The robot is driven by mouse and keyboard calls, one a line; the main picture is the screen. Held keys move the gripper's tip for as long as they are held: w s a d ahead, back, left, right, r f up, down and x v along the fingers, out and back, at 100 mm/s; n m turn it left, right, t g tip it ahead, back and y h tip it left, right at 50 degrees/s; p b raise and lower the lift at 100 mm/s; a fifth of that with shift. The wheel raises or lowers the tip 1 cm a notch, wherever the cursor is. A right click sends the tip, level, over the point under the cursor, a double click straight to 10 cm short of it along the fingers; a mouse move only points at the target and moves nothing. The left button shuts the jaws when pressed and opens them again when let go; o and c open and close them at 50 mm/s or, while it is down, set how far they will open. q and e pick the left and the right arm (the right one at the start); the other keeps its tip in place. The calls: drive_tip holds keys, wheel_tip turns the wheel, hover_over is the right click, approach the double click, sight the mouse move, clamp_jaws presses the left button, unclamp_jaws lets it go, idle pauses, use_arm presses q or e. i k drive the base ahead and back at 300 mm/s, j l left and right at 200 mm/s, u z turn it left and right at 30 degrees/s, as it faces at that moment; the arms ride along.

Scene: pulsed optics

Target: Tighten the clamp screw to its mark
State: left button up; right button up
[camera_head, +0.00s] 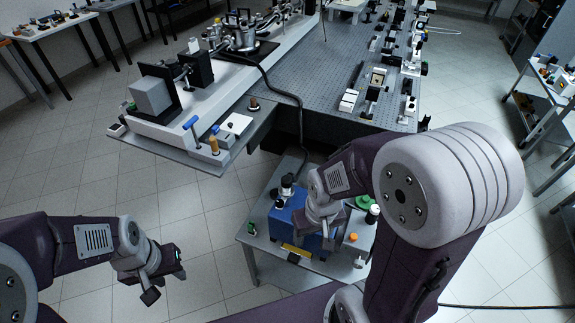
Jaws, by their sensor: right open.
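I cannot pick out the clamp screw or its mark for certain at this size. A blue-handled tool (190,123) and an orange-handled piece (214,146) stand at the near corner of the long bench, beside a small white-topped box (235,125). My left gripper (163,278) hangs over bare floor at the lower left, apart from everything; its finger gap is unclear. My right gripper (326,228) is open above the small cart, over a blue box (288,222). My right wrist partly hides its fingers and whatever is under them.
A black hose (298,100) runs down from the optical table (310,75). Floor at the left is free.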

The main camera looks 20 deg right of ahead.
sight(279, 203)
drive_tip(key=l+z, duration=0.35)
drive_tip(key=j+z, duration=0.3)
drive_tip(key=j, duration=0.2)
drive_tip(key=l+u, duration=0.4)
drive_tip(key=k+l+u, duration=0.1)
drive_tip(key=l+u, duration=0.3)
drive_tip(key=l, duration=0.2)
drive_tip(key=k+j+u, duration=0.1)
drive_tip(key=u, duration=0.25)
drive_tip(key=j+u, duration=0.4)
